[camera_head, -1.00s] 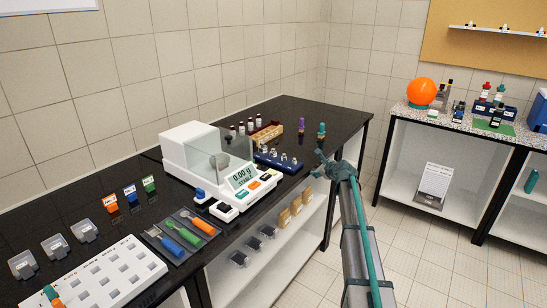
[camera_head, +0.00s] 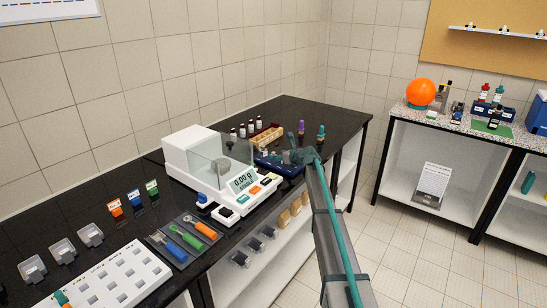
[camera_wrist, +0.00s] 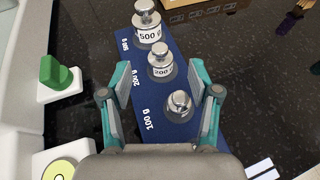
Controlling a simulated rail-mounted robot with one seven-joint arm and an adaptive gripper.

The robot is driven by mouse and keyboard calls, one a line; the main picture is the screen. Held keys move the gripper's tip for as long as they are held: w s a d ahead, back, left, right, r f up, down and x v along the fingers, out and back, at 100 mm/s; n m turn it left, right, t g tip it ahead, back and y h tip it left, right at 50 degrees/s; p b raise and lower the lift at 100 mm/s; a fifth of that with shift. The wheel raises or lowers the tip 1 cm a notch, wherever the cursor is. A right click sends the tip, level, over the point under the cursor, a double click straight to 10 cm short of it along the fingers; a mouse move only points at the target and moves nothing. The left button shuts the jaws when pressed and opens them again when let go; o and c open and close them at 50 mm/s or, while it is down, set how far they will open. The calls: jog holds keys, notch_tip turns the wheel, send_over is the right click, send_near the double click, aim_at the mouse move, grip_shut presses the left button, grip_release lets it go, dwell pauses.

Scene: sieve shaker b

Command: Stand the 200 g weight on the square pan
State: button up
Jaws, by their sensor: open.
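The 200 g weight (camera_wrist: 161,64) is a shiny metal knobbed cylinder with a white label. It stands upright in the blue weight block (camera_wrist: 190,133), between the 500 g weight (camera_wrist: 148,27) and the 100 g weight (camera_wrist: 179,106). My gripper (camera_wrist: 160,76) is open, with one finger on each side of the 200 g weight's line; no contact shows. In the head view my gripper (camera_head: 292,154) is over the block, partly hiding the weights. The white balance (camera_head: 187,146) stands left of the block, its display reading 0.00 g. The square pan is not clearly visible behind the balance's clear shield.
A wooden rack (camera_head: 267,138) and several small bottles stand behind the block. A tray of coloured-handled tools (camera_head: 170,254) and a white holed rack (camera_head: 135,285) lie nearer. In the wrist view a green knob (camera_wrist: 55,72) is close on the left.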

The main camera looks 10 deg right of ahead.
jog(key=p+x, duration=0.2)
jog(key=x, duration=0.3)
jog(key=shift+w+r, duration=0.1)
grip_shut()
